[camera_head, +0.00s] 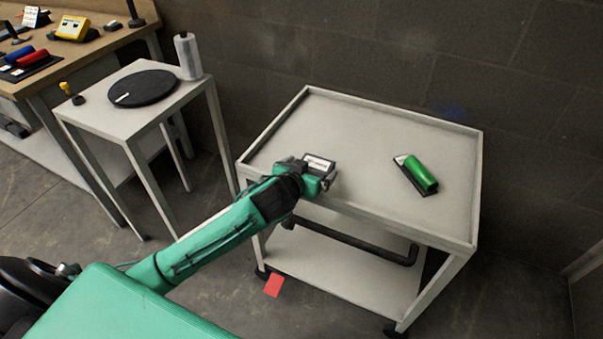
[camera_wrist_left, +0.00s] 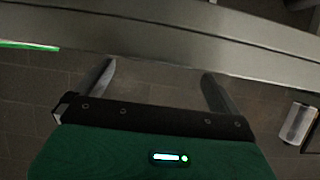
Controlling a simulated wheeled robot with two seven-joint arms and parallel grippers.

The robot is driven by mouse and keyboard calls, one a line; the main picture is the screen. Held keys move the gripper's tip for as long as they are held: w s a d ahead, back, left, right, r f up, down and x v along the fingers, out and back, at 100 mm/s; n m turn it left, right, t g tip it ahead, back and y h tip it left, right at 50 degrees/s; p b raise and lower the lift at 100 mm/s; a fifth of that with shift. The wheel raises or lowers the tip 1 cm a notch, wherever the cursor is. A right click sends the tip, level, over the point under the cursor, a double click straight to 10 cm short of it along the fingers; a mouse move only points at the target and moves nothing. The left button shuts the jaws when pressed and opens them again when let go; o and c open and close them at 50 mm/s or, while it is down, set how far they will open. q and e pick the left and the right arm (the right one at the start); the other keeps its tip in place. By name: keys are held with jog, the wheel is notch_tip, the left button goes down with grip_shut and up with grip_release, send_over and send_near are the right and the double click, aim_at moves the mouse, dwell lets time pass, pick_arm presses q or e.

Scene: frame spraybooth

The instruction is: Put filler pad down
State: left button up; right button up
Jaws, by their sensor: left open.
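A pad with a green cylindrical handle and a dark flat base (camera_head: 417,175), which looks like the filler pad, lies on the right part of the grey cart's top (camera_head: 345,140). A green strip (camera_wrist_left: 28,45) at the left edge of the left wrist view may be part of it. My left gripper (camera_head: 328,176) is over the cart's near left edge, well to the left of the pad. In the left wrist view its two fingers (camera_wrist_left: 158,78) are spread with nothing between them. My right gripper is not in view.
The cart top has a raised rim and is otherwise clear. To the left, a small table (camera_head: 177,104) holds a black disc (camera_head: 143,88) and a pale roll (camera_head: 188,56). A workbench with red and blue pads (camera_head: 32,57) stands behind. A red square (camera_head: 274,285) lies on the floor.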

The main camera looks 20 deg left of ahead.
pick_arm(q)
jog(key=v, duration=0.6)
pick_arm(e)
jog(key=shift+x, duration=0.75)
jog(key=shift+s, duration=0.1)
